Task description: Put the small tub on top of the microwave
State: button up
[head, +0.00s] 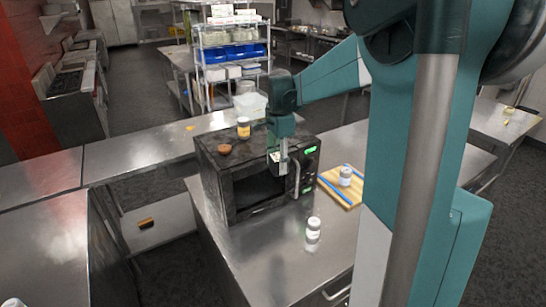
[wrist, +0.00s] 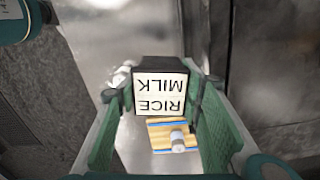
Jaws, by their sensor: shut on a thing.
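My gripper (wrist: 162,112) is shut on a small dark container, which I take for the small tub (wrist: 161,92). It has a white label reading RICE MILK, upside down in the wrist view. In the head view my gripper (head: 283,165) hangs upright in front of or over the front top edge of the black microwave (head: 262,187). The exact gap between them is hard to tell. The tub shows there as a small pale and dark patch (head: 275,157), partly hidden by the fingers. The microwave stands on the steel counter with its door closed.
On the microwave's top are a yellow-labelled jar (head: 243,130) and a round brown item (head: 225,149); its middle looks free. A wooden board (head: 334,188) with blue strips and a jar (head: 346,175) lies to the right. A white bottle (head: 313,233) stands in front.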

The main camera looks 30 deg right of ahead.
jog(key=w+d+r+p, duration=0.1)
jog(key=w+d+r, duration=0.2)
jog(key=w, duration=0.3)
jog(key=w+d+r+n+p, duration=0.1)
jog(key=w+d+r, duration=0.2)
jog(key=w+r, duration=0.2)
jog(key=w+d+r+n+p, duration=0.1)
jog(key=w+d+r+p, duration=0.1)
jog(key=w, duration=0.5)
notch_tip(320, 180, up, 2)
jog(key=shift+d, duration=0.75)
jog(key=shift+f, duration=0.15)
jog(key=shift+f, duration=2.8)
jog(key=shift+f, duration=2.05)
jog(key=shift+f, duration=0.2)
jog(key=o, duration=1)
